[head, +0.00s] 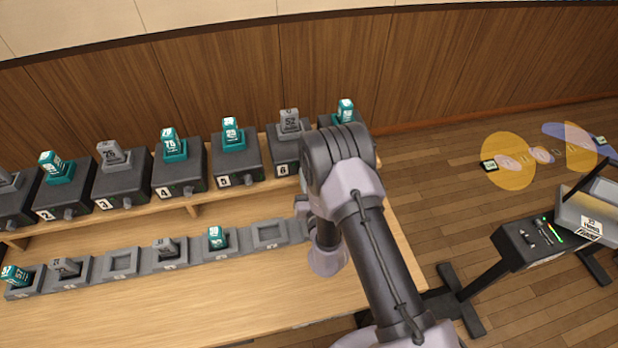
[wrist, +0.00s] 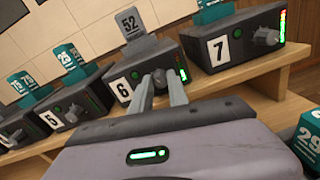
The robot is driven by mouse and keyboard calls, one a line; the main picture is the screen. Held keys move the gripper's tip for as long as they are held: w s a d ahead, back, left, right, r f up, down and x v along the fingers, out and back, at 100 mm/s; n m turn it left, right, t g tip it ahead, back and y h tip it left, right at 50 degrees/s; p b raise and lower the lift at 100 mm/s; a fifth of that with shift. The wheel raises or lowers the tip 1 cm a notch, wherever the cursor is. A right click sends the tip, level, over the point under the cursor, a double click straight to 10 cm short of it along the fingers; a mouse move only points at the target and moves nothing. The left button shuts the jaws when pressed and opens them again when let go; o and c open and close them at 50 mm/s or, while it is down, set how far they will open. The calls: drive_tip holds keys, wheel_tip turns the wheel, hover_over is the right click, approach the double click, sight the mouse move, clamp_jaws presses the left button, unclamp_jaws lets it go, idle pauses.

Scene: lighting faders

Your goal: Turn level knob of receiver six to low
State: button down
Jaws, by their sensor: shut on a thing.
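Receiver six (wrist: 120,90) is a dark box with a white label reading 6. It stands on the wooden shelf, and a grey piece marked 52 (wrist: 131,24) stands in its top. My gripper (wrist: 160,84) has its two fingers closed around the level knob (wrist: 158,76) on the front of receiver six. A small lit green level strip (wrist: 183,75) shows to the right of the knob. In the head view, receiver six (head: 284,155) is partly covered by my arm, and its knob and my fingertips are hidden.
Receiver seven (wrist: 225,45) stands close on the right, with its own knob (wrist: 266,37). Receiver five (wrist: 72,105) is on the left. Several other receivers share the shelf. Below, a row of grey cradles (head: 268,232) holds several grey and teal pieces. A stand with a small console (head: 540,240) is at right.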

drive_tip(key=shift+n+b, duration=2.05)
drive_tip(key=shift+n, duration=3.05)
drive_tip(key=c, duration=1.3)
unclamp_jaws()
drive_tip(key=shift+f, duration=0.1)
